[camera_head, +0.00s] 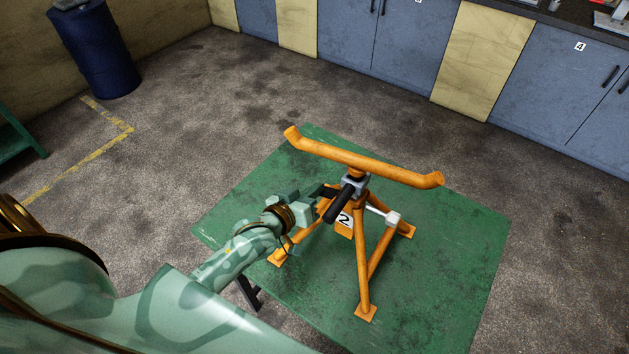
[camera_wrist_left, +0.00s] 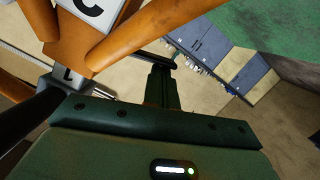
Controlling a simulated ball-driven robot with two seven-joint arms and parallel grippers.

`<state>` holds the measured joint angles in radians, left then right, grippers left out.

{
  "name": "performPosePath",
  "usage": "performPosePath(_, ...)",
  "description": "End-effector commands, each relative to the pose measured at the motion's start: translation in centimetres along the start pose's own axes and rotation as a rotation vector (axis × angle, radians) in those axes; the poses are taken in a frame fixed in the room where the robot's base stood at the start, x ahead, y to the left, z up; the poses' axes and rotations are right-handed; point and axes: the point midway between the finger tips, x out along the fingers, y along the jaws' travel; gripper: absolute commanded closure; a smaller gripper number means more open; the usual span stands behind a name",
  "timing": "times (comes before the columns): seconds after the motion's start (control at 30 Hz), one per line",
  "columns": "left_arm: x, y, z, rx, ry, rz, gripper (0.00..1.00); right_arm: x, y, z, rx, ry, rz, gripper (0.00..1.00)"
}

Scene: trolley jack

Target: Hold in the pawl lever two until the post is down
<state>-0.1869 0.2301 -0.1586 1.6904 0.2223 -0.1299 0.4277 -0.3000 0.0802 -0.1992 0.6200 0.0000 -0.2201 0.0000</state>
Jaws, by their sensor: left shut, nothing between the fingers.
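An orange jack stand (camera_head: 366,240) with a placard "2" stands on a green surface. Its post carries a long orange crossbar (camera_head: 365,162) with bent-up ends, a short way above the grey collar (camera_head: 355,183). A black-gripped lever (camera_head: 341,204) slopes down from that collar toward me; I take it to be pawl lever two. My left gripper (camera_head: 326,192) is shut and empty, its fingers beside the collar and lever. Whether they touch the lever is unclear. The left wrist view shows the fingers (camera_wrist_left: 160,82) and the orange placard block (camera_wrist_left: 85,40). My right gripper is out of view.
The green surface (camera_head: 460,240) is bare around the stand's feet. Blue cabinets (camera_head: 410,45) line the back, and a blue drum (camera_head: 98,50) stands at the far left.

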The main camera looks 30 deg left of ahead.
Motion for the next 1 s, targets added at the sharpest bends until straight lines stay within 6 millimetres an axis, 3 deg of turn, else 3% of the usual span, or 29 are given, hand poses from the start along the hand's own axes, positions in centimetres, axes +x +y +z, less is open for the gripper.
performPosePath(0.27, -0.1, 0.1, -0.3, 0.003, -0.004, -0.002, 1.0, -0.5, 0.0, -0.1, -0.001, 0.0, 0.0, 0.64)
performPosePath(0.53, -0.5, 1.3, -4.7, 0.001, -0.002, -0.002, 1.0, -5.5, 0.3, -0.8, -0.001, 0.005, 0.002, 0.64)
performPosePath(0.6, -2.4, 0.9, -3.7, 0.0, -0.004, -0.002, 1.0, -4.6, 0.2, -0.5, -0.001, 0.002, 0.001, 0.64)
performPosePath(0.8, -6.9, 1.0, -3.5, 0.0, -0.004, -0.002, 1.0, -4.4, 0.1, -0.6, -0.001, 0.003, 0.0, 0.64)
performPosePath(1.0, -9.6, 1.0, -3.6, 0.002, -0.002, -0.002, 1.0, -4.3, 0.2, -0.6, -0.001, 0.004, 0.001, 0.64)
